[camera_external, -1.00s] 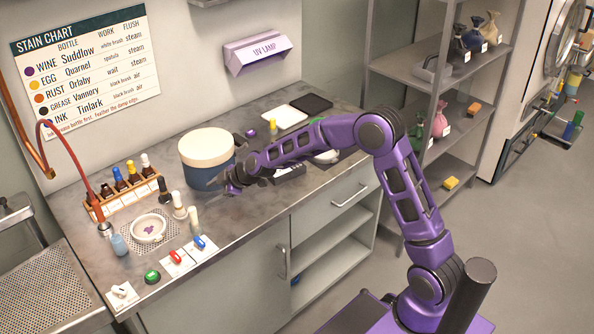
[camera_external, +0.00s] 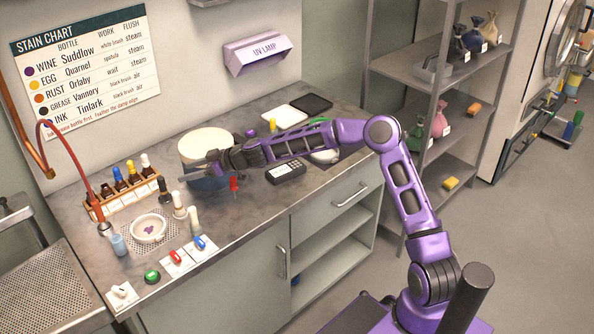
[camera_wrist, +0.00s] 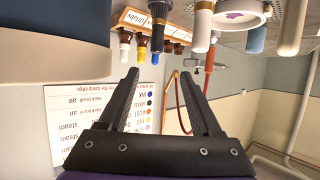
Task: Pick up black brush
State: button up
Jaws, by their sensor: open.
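The black brush (camera_external: 164,190) stands upright on the counter, between the bottle rack and the pale brushes. In the wrist view, which is upside down, the dark brush (camera_wrist: 158,18) is at the top, overlapping the rack behind it. My gripper (camera_external: 198,167) is raised to the right of the brush, in front of the blue tub, its fingers pointing left. In the wrist view my gripper (camera_wrist: 155,75) has its two fingers apart with nothing held between them. The brush is beyond the fingertips, not touching them.
Pale brushes (camera_external: 179,206) stand close beside the black brush, with a white dish (camera_external: 148,228) nearby. The bottle rack (camera_external: 130,197) is behind. The lidded tub (camera_external: 208,143) is partly hidden by my arm. A red item (camera_external: 234,186) and a dark device (camera_external: 286,172) are to the right.

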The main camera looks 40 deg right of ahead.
aim_at(160, 177)
jog(key=x, duration=0.7)
jog(key=shift+a+f, duration=0.1)
jog(key=shift+d+f+p+x, duration=0.1)
jog(key=shift+d+p+x, duration=0.1)
jog(key=shift+p+x, duration=0.85)
jog(key=shift+d+f+p+x, duration=0.15)
jog(key=shift+p+x, duration=0.3)
jog(key=shift+x, duration=1.15)
jog(key=shift+w, duration=0.15)
grip_shut()
